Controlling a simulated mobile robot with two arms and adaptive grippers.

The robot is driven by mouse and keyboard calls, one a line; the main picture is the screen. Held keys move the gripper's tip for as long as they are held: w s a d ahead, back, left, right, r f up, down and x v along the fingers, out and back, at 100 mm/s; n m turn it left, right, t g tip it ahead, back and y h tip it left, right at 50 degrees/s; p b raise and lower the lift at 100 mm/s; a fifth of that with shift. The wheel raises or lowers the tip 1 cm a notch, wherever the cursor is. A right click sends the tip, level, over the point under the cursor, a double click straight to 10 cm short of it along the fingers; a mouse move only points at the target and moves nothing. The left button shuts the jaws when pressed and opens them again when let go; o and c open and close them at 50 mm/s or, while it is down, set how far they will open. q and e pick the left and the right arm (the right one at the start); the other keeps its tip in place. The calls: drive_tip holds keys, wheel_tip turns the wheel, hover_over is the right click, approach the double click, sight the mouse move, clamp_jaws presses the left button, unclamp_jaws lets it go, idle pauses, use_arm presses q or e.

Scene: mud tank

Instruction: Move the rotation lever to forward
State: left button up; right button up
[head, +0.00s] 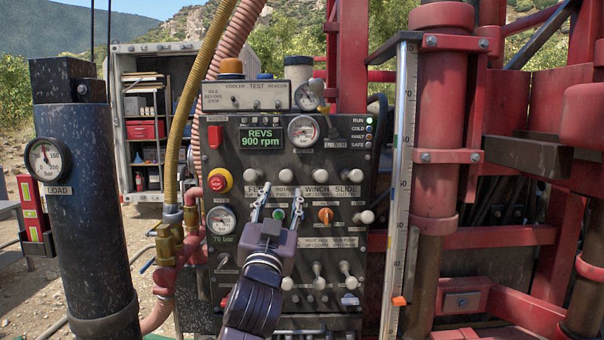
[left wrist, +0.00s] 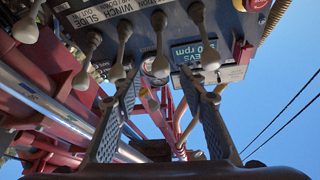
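The knob (left wrist: 160,66) also shows in the left wrist view, ahead of the gap between the two fingers of my left gripper (left wrist: 160,82). These fingers are spread and empty, one on each side of the lever's line. I cannot tell whether either touches it. The lever's lower part is partly hidden in the head view. My right gripper is not in view.
Neighbouring levers stand close by: the feed knob (head: 250,176) to the left, the winch knob (head: 320,176) to the right. A red emergency button (head: 219,180) sits at the panel's left. The display (head: 262,139) reads 900 rpm. A red mast (head: 440,120) stands right.

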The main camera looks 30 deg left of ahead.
sight(284, 180)
use_arm(q)
drive_tip(key=shift+w+a+r, duration=0.2)
drive_tip(key=shift+w+r, duration=0.1)
drive_tip(key=shift+r, duration=0.15)
drive_tip(key=p+x, duration=0.3)
drive_tip(key=x, duration=0.3)
drive_tip(key=shift+f+p, duration=0.15)
drive_tip(key=shift+p, duration=0.2)
drive_tip(key=shift+w+a, duration=0.2)
drive_tip(key=shift+w, duration=0.25)
clamp_jaws()
